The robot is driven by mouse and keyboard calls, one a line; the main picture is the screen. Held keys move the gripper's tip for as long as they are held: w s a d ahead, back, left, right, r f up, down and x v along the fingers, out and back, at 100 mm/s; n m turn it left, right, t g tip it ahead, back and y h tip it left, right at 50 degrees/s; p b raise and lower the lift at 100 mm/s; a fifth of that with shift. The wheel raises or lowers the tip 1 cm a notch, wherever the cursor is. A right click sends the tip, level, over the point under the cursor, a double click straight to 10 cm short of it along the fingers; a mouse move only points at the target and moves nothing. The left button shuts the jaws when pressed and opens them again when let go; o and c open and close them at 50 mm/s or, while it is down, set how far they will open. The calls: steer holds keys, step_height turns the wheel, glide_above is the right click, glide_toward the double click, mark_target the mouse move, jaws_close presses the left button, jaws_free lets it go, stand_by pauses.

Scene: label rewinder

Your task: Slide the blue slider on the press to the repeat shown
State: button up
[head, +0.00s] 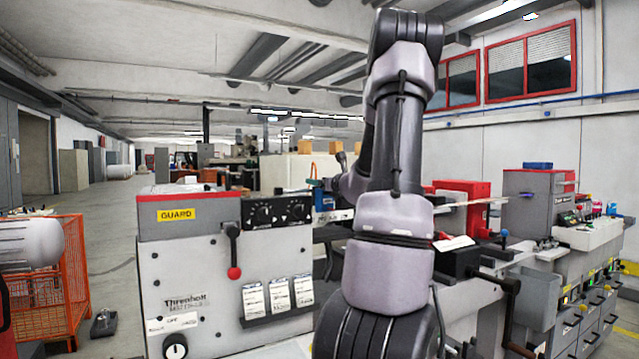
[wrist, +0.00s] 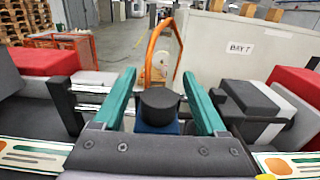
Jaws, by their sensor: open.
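In the wrist view, the blue slider (wrist: 158,127) shows as a blue block under a round black knob (wrist: 158,100). My gripper (wrist: 158,75) has two green fingers standing apart, one on each side of the knob. The knob appears between them, nearer the palm than the tips; I cannot tell whether either finger touches it. The dark palm edge hides the lower part of the slider. No repeat scale or number can be read there. In the head view my arm covers the middle, and I cannot make out the slider or my fingertips.
A grey machine panel (head: 200,275) with a red-balled lever (head: 234,272) stands left of my arm. A crank (head: 512,305) sticks out on the right. Printed label web (wrist: 30,153) runs on both sides in the wrist view. Metal rods (wrist: 92,90) lie beside the left finger.

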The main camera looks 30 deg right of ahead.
steer(key=shift+w, duration=0.3)
jaws_close()
stand_by(1.3)
